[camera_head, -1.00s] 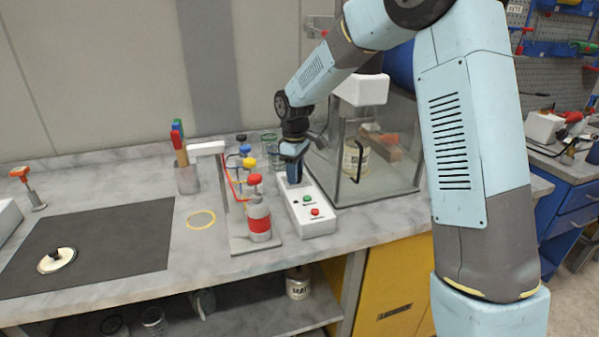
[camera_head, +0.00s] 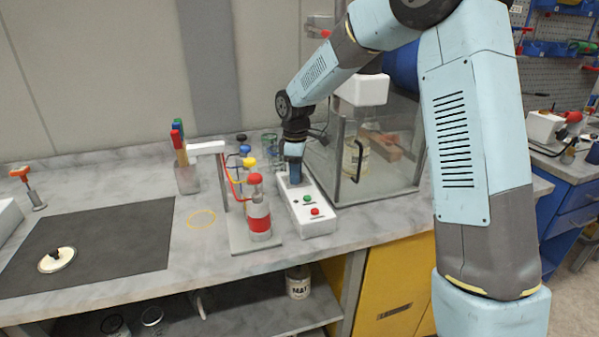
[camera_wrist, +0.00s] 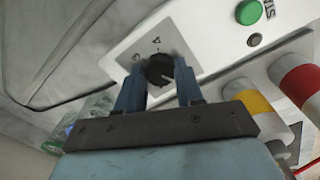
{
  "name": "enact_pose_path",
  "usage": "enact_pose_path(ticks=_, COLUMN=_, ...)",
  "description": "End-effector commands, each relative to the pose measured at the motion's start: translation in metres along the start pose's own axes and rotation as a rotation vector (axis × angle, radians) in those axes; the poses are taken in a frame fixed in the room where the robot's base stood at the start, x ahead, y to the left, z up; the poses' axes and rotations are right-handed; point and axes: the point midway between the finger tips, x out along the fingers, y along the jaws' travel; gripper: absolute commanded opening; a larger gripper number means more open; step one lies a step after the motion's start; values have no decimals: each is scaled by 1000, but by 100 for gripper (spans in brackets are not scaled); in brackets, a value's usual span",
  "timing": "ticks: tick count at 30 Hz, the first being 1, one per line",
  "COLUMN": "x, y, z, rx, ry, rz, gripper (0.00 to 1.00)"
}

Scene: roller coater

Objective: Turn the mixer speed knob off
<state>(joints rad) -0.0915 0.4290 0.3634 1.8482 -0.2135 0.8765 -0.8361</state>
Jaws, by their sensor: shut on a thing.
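The mixer speed knob (camera_wrist: 159,70) is a black round knob with a pale pointer line, on a grey plate of the white control box (camera_wrist: 205,35). Small printed marks stand on the plate around the knob; I cannot read them surely. My gripper (camera_wrist: 159,75) has its two blue fingers on either side of the knob, shut on it. In the head view my gripper (camera_head: 294,178) points straight down at the far end of the control box (camera_head: 312,228) and hides the knob there.
Green (camera_head: 307,199) and red (camera_head: 315,211) buttons sit on the box's near part. To the left is a rack with a red-banded bottle (camera_head: 259,220) and coloured caps. To the right is a glass enclosure (camera_head: 390,185). A dark mat (camera_head: 110,235) lies further left.

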Motion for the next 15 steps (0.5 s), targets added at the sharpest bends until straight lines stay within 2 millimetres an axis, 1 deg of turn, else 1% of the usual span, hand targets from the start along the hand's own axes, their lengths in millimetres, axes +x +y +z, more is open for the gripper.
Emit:
enact_pose_path(ticks=1, x=-2, y=8, z=7, rx=10, ry=-3, rz=13, gripper=6)
enact_pose_path(ticks=2, x=-2, y=8, z=7, rx=10, ry=-3, rz=13, gripper=39)
enact_pose_path(ticks=3, x=-2, y=8, z=7, rx=10, ry=-3, rz=12, gripper=42)
enact_pose_path(ticks=9, x=-1, y=5, z=5, rx=7, ry=-3, rz=8, gripper=61)
enact_pose_path(ticks=15, x=-1, y=3, z=3, rx=5, ry=-2, rz=5, gripper=61)
